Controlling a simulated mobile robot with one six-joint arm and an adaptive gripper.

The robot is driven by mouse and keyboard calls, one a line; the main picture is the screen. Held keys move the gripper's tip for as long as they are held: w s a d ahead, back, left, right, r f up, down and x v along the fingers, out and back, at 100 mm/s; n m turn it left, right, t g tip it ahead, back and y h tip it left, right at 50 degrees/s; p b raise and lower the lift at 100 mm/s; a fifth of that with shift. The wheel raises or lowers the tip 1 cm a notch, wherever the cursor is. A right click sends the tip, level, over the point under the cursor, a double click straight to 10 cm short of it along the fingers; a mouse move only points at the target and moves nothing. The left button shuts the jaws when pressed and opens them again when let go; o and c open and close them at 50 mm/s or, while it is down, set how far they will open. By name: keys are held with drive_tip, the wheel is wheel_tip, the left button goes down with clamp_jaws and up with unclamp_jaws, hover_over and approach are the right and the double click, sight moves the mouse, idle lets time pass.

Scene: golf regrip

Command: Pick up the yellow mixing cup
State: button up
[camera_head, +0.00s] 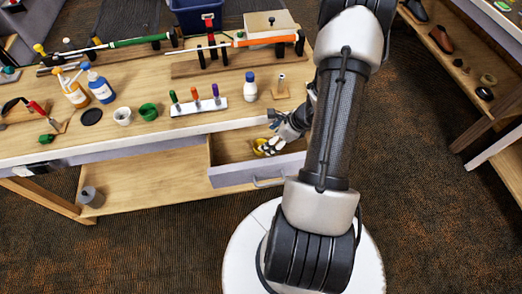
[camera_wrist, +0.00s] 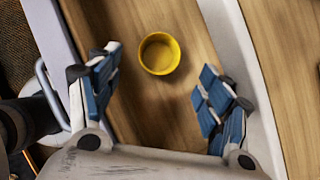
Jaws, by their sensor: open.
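The yellow mixing cup (camera_wrist: 160,54) stands upright and empty on the wooden bottom of the open drawer (camera_head: 262,173). In the head view the cup (camera_head: 259,147) shows only in part, beside my gripper (camera_head: 270,144). In the wrist view my gripper (camera_wrist: 158,92) is open, with its blue-padded fingers spread wide on either side of the drawer space. The cup lies between the lines of the fingers, a little beyond their tips. Nothing is held. I cannot tell the exact height of the fingers above the drawer bottom.
The drawer walls stand close on both sides of my fingers. On the workbench (camera_head: 60,150) above are a white cup (camera_head: 123,116), a green cup (camera_head: 148,112), a white bottle (camera_head: 250,87) and a rack with coloured handles (camera_head: 199,106). Golf clubs lie in stands at the back.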

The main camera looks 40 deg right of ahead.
sight(257, 148)
drive_tip(key=b+x, duration=0.2)
drive_tip(key=x, duration=0.4)
drive_tip(key=shift+w+f, duration=0.2)
drive_tip(key=shift+f, duration=0.15)
drive_tip(key=shift+c, duration=0.4)
drive_tip(key=c, duration=0.8)
